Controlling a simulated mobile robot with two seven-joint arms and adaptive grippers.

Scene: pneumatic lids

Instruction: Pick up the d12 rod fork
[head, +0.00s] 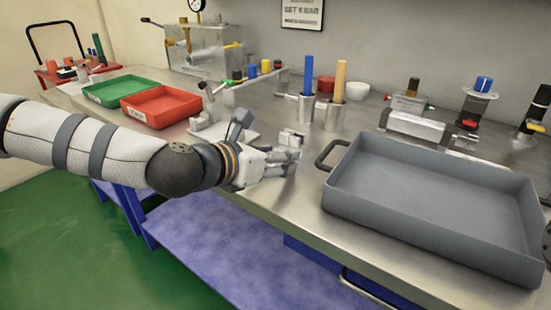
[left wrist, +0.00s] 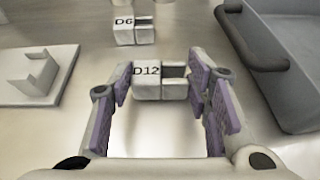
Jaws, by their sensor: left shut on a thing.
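The d12 rod fork (left wrist: 147,80) is a small pale grey block with a slot, marked D12, low over or on the steel bench. In the left wrist view it sits between the purple-padded fingers of my left gripper (head: 283,160), which is shut on it. In the head view the fingers mostly hide it. Whether it is clear of the bench I cannot tell. A similar fork marked D6 (left wrist: 124,32) stands just beyond it; it also shows in the head view (head: 291,139). My right gripper is not in view.
A large grey tray (head: 430,222) with a dark handle (left wrist: 262,60) is close on the right. A white plate with an upright bracket (left wrist: 35,75) is on the left. Red (head: 160,106) and green (head: 114,90) bins and metal cups with coloured rods (head: 306,108) stand farther back.

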